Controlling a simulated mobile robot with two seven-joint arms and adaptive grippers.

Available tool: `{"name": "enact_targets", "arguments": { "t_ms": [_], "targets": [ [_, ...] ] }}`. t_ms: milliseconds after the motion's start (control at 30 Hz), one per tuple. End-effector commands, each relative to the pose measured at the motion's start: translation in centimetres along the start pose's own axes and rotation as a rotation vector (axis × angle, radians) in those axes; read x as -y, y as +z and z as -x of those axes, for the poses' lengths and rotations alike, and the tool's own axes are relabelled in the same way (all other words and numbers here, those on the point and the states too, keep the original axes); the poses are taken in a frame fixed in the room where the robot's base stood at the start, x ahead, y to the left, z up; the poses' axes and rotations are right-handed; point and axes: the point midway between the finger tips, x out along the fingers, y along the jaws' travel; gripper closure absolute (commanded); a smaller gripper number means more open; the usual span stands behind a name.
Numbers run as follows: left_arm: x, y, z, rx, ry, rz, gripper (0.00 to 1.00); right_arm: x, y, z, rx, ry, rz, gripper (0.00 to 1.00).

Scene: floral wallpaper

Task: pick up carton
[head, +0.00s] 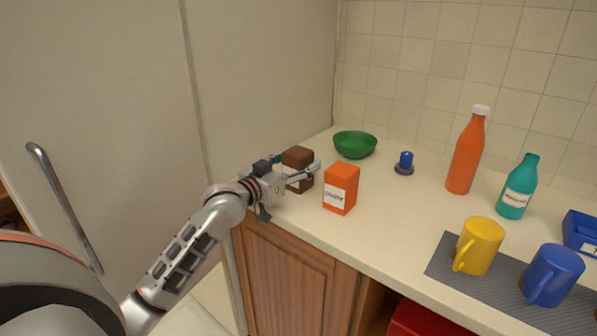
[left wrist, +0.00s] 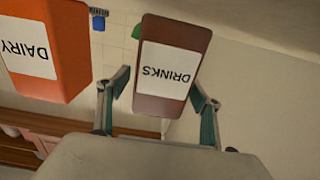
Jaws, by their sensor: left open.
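A brown carton (head: 297,158) stands near the left end of the counter. In the left wrist view the brown carton (left wrist: 172,62) has a white label reading DRINKS and sits between the two open fingers. My left gripper (head: 296,168) is open, with a finger on each side of this carton; I cannot tell if either finger touches it. An orange carton (head: 341,187) stands just right of the gripper. The orange carton also shows in the left wrist view (left wrist: 68,45), with a label reading DAIRY. My right gripper is not in view.
A green bowl (head: 355,144) stands behind the cartons, with a blue-topped object (head: 405,162) right of it. An orange bottle (head: 467,150), a teal bottle (head: 518,187), a yellow mug (head: 479,246) and a blue mug (head: 553,275) stand further right. A wall (head: 265,70) bounds the left.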

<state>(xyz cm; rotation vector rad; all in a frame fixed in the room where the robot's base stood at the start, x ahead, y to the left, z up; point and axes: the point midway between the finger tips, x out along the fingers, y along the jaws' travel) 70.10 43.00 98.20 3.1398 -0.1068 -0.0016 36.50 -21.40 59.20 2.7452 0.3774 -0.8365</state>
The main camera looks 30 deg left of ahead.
Motion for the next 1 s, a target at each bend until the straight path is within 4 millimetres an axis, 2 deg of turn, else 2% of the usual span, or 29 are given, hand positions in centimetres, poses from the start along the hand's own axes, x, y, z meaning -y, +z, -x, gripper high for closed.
{"name": "enact_targets", "arguments": {
  "t_ms": [167,200,300,400,767,1000],
  "targets": [
    [0.0,0.0,0.0,0.000,0.000,0.000,0.35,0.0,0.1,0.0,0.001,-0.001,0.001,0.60],
    [0.0,0.0,0.0,0.000,0.000,0.000,0.38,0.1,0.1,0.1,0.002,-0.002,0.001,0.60],
    [0.0,0.0,0.0,0.000,0.000,0.000,0.64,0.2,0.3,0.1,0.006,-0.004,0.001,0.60],
    [0.0,0.0,0.0,-0.001,0.000,0.000,0.85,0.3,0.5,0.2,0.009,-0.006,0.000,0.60],
    [0.0,-0.5,0.0,-0.004,0.000,0.000,0.85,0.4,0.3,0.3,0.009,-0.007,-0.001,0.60],
    [0.1,-2.4,-0.2,-0.011,-0.001,-0.001,0.85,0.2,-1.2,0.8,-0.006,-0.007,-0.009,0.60]
  ]
}}
